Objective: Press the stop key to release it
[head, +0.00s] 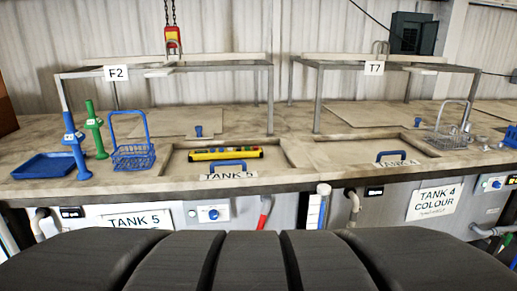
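A long yellow control box (226,154) with a row of small coloured keys lies on the lid of the tank labelled TANK 5, behind the lid's blue handle (228,166). The keys are too small to tell which one is the stop key, or whether any is pressed in. My gripper is not in view.
A blue tray (42,166), a blue and a green upright tool and a blue wire basket (133,156) stand left of the box. A metal frame (273,100) rises behind it, with a red and yellow hoist block (173,38) hanging above. TANK 4's lid (375,150) is right.

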